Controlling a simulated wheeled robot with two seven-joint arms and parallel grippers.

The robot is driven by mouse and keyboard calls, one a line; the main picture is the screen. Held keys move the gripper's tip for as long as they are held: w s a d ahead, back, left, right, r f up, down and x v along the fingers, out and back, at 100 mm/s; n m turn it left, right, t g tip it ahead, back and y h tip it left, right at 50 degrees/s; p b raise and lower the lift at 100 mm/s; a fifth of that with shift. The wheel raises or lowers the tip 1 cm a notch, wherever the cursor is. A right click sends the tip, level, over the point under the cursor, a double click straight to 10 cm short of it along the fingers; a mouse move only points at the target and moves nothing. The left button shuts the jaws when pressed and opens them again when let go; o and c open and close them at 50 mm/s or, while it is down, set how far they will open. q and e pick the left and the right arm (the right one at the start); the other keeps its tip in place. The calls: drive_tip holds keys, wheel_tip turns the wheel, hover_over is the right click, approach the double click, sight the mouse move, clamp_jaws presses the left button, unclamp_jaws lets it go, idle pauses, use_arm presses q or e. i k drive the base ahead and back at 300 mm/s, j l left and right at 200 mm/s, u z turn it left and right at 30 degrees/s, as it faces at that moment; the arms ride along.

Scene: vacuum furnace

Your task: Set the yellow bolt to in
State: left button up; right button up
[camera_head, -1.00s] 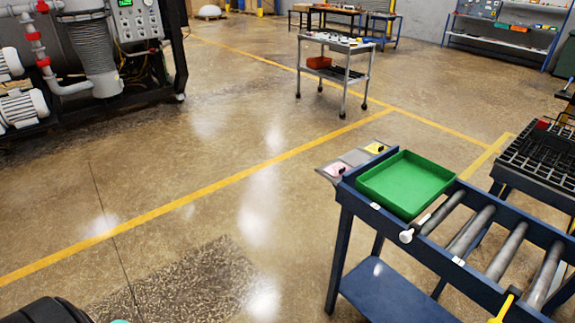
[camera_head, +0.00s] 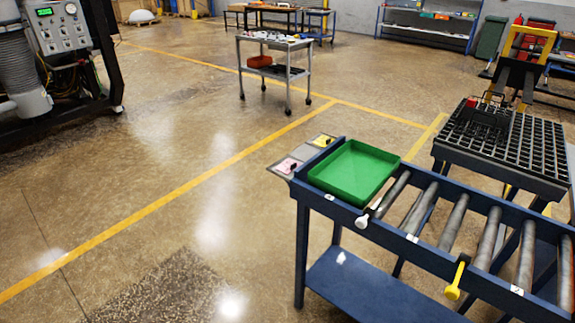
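The yellow bolt (camera_head: 455,281) sits on the near side rail of the blue roller table, at the lower right. Its rounded yellow knob hangs out in front of the rail and its shaft runs up over the rail. A similar white bolt (camera_head: 362,221) is on the same rail further left, by the green tray. Neither of my grippers shows in this view. The inner end of the yellow bolt is small, and I cannot tell exactly how far it reaches in among the rollers.
A green tray (camera_head: 318,182) sits on the left end of the blue roller table (camera_head: 400,246). A black grid rack (camera_head: 540,130) stands behind it at right. A grey cart (camera_head: 312,72) stands further back. Open floor lies to the left.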

sight(452, 293)
drive_tip(key=z, duration=2.15)
drive_tip(key=i+j+z, duration=0.6)
drive_tip(key=l, duration=0.1)
